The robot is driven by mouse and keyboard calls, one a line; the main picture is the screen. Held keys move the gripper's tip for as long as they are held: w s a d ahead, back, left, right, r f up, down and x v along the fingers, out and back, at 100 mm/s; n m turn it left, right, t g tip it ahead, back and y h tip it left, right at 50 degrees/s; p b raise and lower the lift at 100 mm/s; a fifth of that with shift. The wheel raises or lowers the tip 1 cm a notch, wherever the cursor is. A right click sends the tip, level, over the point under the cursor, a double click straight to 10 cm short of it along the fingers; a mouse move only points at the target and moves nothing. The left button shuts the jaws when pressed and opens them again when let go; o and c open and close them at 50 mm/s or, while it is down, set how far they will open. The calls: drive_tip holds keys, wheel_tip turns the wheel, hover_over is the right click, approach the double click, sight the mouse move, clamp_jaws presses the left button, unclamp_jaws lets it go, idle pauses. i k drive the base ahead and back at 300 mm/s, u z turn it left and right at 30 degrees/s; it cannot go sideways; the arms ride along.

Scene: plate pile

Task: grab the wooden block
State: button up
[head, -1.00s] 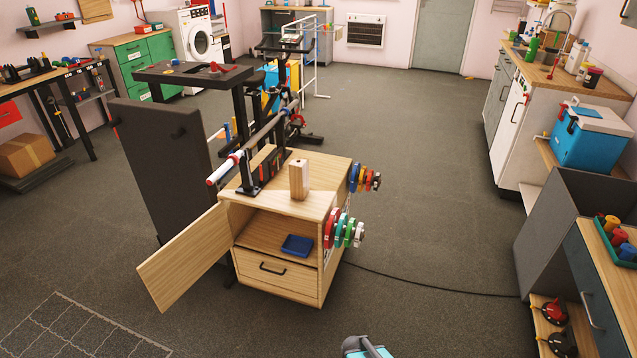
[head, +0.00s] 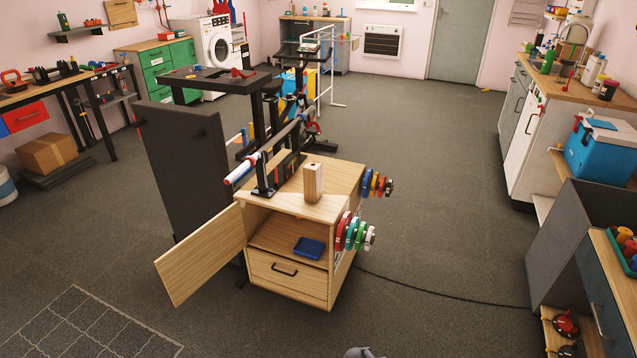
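The wooden block (head: 313,184) stands upright on top of the wooden cabinet (head: 340,207), near its front edge. It is light wood and taller than it is wide, with a small dark spot on its top. Nothing touches it from above. Only a small grey piece, perhaps part of my arm, shows at the bottom edge of the head view. My gripper's fingers are not visible, and nothing of mine is near the block.
The cabinet's door (head: 203,257) hangs open to the left, and a blue tray (head: 309,248) sits on its shelf. Colored plates (head: 350,232) stick out on its right side. The floor in front and to the right is mostly clear.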

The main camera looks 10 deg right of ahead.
sight(313, 171)
drive_tip(key=u, duration=0.05)
drive_tip(key=i, duration=0.95)
drive_tip(key=z, duration=0.6)
drive_tip(key=k, duration=0.2)
drive_tip(key=u, duration=3.2)
